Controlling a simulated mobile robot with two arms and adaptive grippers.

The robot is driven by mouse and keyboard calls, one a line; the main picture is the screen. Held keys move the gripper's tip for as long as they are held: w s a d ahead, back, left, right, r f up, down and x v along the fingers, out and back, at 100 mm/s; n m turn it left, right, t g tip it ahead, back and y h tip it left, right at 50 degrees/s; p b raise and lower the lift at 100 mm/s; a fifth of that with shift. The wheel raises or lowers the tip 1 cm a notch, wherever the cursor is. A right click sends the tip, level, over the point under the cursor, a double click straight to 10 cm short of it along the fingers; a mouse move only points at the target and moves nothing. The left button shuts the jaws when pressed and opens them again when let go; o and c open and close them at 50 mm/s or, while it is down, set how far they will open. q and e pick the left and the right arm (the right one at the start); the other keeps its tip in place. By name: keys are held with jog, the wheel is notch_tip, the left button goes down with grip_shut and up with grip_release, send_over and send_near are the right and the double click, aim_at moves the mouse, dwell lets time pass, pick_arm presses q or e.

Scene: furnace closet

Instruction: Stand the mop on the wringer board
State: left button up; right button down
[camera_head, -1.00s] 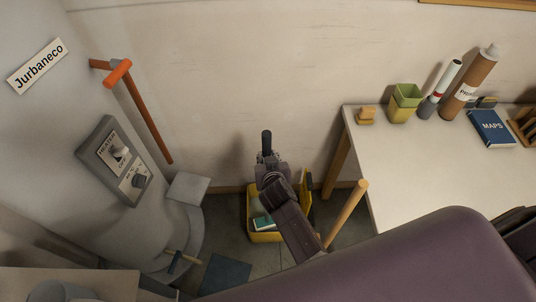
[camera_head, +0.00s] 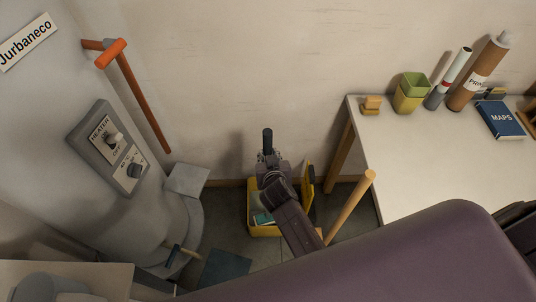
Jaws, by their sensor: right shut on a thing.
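My right gripper (camera_head: 268,160) is shut on a dark upright handle, which I take to be the mop (camera_head: 267,140). Only its black top end shows clearly above the jaws; its lower part and head are hidden by the gripper and arm. A yellow bucket (camera_head: 264,231) stands on the floor below the gripper, with something teal and pale inside. A yellow upright piece (camera_head: 308,184) at its right side may be the wringer board. I cannot tell whether the mop touches it. My left gripper is not in view.
A white table (camera_head: 420,165) with a green-yellow cup (camera_head: 411,92) and blue book (camera_head: 500,119) stands right. A wooden pole (camera_head: 350,207) leans near its leg. The grey heater (camera_head: 110,150) and an orange-handled bar (camera_head: 140,95) are left. A dark mat (camera_head: 225,268) lies on the floor.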

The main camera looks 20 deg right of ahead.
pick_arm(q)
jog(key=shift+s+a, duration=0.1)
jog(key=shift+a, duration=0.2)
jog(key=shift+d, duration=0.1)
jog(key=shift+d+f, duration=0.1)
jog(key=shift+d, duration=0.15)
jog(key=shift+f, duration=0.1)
